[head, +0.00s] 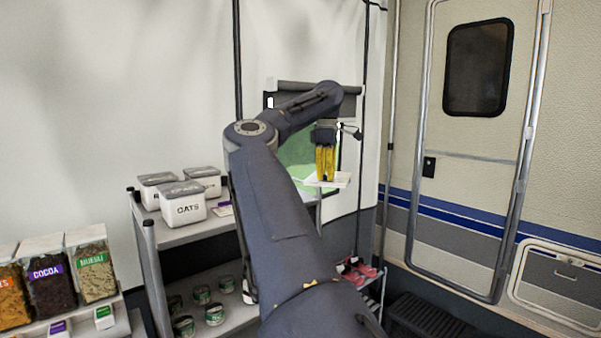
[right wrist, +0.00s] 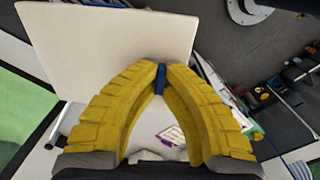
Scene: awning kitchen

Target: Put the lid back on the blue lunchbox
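My right gripper (head: 326,178) hangs downward with yellow fingers over the far right end of the shelf unit. In the right wrist view its fingertips (right wrist: 161,66) come together around a small blue piece (right wrist: 159,79). A flat, pale, square-cornered panel, which looks like the lid (right wrist: 105,40), lies at the fingertips. In the head view this lid (head: 342,181) is roughly level at the fingertips, and the gripper appears shut on it. I cannot make out the blue lunchbox in either view. My left gripper is not in view.
The shelf unit (head: 165,238) holds white canisters, one marked OATS (head: 183,204), on top and green-labelled tins (head: 214,314) below. Food containers (head: 52,284) stand at the left. Red shoes (head: 356,269) sit low at the right, near the caravan door (head: 470,160). My arm hides much of the shelf.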

